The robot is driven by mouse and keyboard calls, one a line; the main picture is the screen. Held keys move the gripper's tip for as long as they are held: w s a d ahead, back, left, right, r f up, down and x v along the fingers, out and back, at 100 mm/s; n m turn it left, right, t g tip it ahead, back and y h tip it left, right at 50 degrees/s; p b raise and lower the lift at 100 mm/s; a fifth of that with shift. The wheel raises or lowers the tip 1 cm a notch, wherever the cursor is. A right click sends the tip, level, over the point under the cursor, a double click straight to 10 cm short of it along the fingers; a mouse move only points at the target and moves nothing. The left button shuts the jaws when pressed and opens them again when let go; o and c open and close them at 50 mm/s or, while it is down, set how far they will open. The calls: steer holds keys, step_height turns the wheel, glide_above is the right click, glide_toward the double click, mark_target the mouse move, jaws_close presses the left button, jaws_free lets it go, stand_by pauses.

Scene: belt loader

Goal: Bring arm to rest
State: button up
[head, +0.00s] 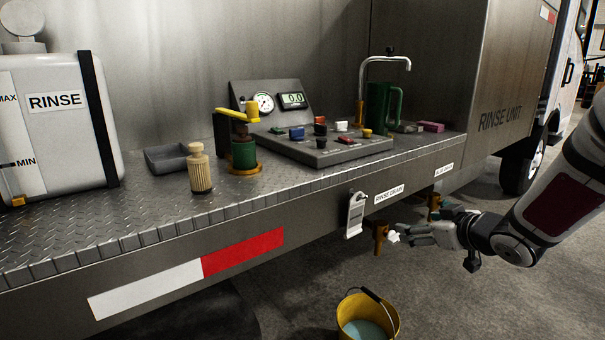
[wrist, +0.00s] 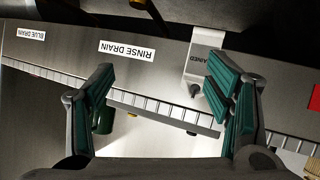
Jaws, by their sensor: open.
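My gripper (head: 404,233) is at the right in the head view, below the deck edge beside a brass drain valve (head: 380,236) with a small white part at its side. I cannot tell whether it touches the valve. In the wrist view my gripper (wrist: 160,78) has its two green-padded fingers spread wide, with nothing between them. My arm reaches in from the right edge of the head view.
A RINSE DRAIN label (head: 389,193) and a hanging tag (head: 355,215) are on the deck's front edge. A second valve (head: 434,205) is close behind my gripper. A yellow bucket (head: 390,326) holding liquid stands below. Open floor lies to the right.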

steer(key=s+d+r+m+g+h, duration=0.1)
steer(key=s+r+m+g+h, duration=0.2)
steer(key=s, duration=0.6)
steer(key=s+r+m+g+h, duration=0.2)
steer(key=s+r+h, duration=0.15)
steer(key=s, duration=0.55)
steer(key=s+a+f+g+y, duration=0.15)
steer(key=s+a+g, duration=0.3)
steer(key=s, duration=0.95)
steer(key=s+a+f+g+y, duration=0.1)
steer(key=s+a+g+y, duration=0.15)
steer(key=s+a, duration=0.7)
steer(key=s+d+r+t+p, duration=0.1)
steer(key=d+r+t+p, duration=0.1)
steer(key=r+p, duration=1.2)
steer(key=s+d+r+t+p, duration=0.1)
steer(key=s+d+r+p, duration=0.1)
steer(key=r+p, duration=1.2)
steer(key=shift+r+m+t, duration=0.3)
steer(key=shift+r+t, duration=0.1)
steer(key=shift+r, duration=0.35)
steer(key=shift+h, duration=0.25)
